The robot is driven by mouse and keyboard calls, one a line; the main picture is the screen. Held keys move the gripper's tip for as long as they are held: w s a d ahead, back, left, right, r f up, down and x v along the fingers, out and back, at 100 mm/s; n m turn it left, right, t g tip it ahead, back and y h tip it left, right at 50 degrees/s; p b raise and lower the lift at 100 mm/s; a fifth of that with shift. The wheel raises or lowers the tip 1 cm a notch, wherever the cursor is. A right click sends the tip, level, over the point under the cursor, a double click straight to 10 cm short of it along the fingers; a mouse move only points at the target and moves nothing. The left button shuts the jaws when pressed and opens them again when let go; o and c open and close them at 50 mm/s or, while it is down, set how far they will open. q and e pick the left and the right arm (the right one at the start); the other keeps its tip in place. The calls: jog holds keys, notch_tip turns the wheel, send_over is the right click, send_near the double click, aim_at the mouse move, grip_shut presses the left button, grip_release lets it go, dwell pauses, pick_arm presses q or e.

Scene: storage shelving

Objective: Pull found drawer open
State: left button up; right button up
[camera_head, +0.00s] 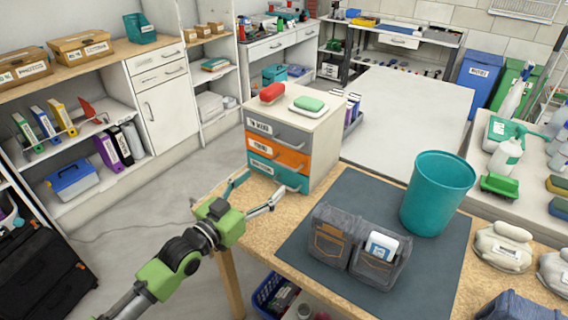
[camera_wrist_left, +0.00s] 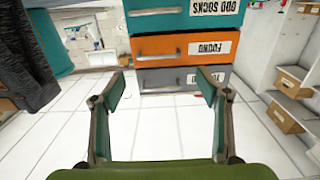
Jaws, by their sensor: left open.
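The found drawer (camera_head: 278,153) is the orange middle one in a white drawer unit (camera_head: 323,138) on the wooden bench, between a grey top drawer (camera_head: 280,131) and a teal bottom drawer (camera_head: 274,173). It looks shut. In the left wrist view the unit appears upside down; the orange front (camera_wrist_left: 185,45) with its FOUND label and pale bar handle (camera_wrist_left: 158,51) lies ahead of the fingertips. My left gripper (camera_head: 264,184) is open and empty in front of the unit; its fingers (camera_wrist_left: 163,84) are spread and apart from the handle. My right gripper is out of view.
On the dark mat are a denim organiser (camera_head: 340,245) and a teal bin (camera_head: 437,195).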

aim_at(283, 165)
pick_arm(q)
jog(key=x, duration=0.4)
jog(key=shift+w+d, duration=0.15)
jog(key=shift+w, duration=0.05)
jog(key=shift+x, duration=2.8)
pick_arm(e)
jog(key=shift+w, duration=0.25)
pick_arm(q)
jog(key=shift+s+f, duration=0.1)
jog(key=c, duration=1.3)
jog(key=p+v, duration=0.6)
jog(key=v, duration=0.7)
jog(key=shift+s+a, duration=0.1)
jog(key=shift+a, duration=0.1)
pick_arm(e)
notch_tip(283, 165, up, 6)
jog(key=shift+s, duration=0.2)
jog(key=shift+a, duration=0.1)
